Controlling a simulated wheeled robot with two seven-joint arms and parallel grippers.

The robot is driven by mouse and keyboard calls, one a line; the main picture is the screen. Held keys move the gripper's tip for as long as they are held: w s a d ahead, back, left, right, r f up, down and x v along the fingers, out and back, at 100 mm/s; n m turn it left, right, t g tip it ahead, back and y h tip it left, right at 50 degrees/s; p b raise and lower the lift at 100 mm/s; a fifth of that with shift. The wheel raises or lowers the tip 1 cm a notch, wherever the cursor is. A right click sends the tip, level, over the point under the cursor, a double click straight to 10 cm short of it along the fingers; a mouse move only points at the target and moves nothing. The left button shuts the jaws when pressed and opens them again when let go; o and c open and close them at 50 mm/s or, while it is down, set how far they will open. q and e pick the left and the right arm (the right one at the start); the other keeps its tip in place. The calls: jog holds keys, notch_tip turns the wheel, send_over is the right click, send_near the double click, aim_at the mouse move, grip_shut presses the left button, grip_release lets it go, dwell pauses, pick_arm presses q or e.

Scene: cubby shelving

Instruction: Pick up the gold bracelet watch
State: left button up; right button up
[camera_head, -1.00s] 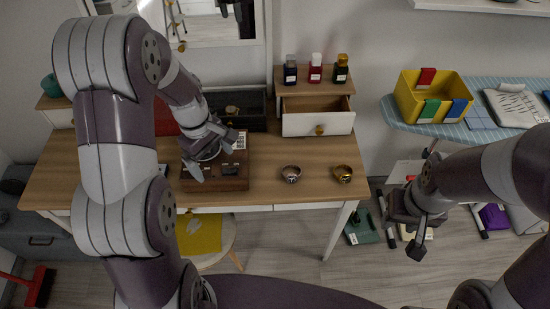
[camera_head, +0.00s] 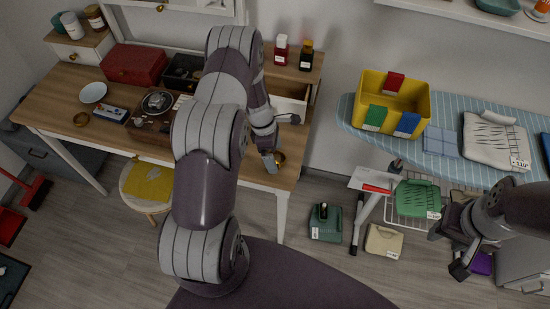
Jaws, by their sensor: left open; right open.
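A gold bracelet watch (camera_head: 280,158), small and round, lies on the right end of the wooden desk. It is partly hidden by my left gripper (camera_head: 283,142), which is open right above and beside it. I cannot tell whether a finger touches it. A second gold ring-shaped piece (camera_head: 81,119) lies at the desk's left end. My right gripper (camera_head: 449,253) is open and empty at the lower right, over the floor, away from the desk.
My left arm hides the middle of the desk (camera_head: 60,98). A partly open drawer (camera_head: 288,102) and bottles (camera_head: 281,50) stand behind the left gripper. A yellow bin (camera_head: 422,112) sits on the ironing board (camera_head: 455,135). A stool (camera_head: 130,190) stands in front.

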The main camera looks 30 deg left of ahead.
pick_arm(q)
jog(key=shift+w+d, duration=0.1)
jog(key=shift+d, duration=0.05)
jog(key=shift+c, duration=0.3)
jog(key=c, duration=1)
jog(key=shift+c, duration=0.6)
jog(key=shift+r, duration=0.15)
